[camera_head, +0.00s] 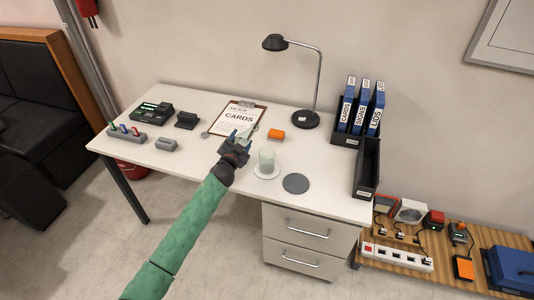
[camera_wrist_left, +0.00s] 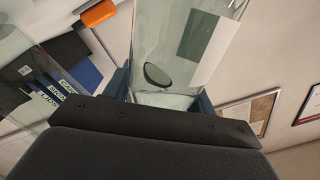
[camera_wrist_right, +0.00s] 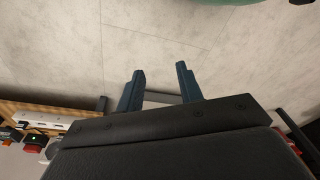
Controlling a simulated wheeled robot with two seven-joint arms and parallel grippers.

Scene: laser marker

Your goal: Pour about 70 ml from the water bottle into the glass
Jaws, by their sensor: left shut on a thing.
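The clear water bottle (camera_wrist_left: 165,35), with a pale label, is between the fingers of my left gripper (camera_wrist_left: 165,98) in the left wrist view. In the head view my left gripper (camera_head: 242,137) holds the bottle tilted, just left of and above the glass; the bottle (camera_head: 252,130) is small and partly hidden there. The glass (camera_head: 267,159) stands upright on a white round coaster (camera_head: 258,175). Its water level is too small to tell. A clear wall, likely the glass (camera_wrist_left: 25,95), shows at the left of the left wrist view. My right gripper (camera_wrist_right: 160,88) is open and empty above the floor.
A grey disc (camera_head: 295,184) lies right of the glass. An orange block (camera_head: 276,134), a clipboard (camera_head: 238,116) and a lamp (camera_head: 306,120) are behind it. A black binder rack (camera_head: 367,166) stands at the right.

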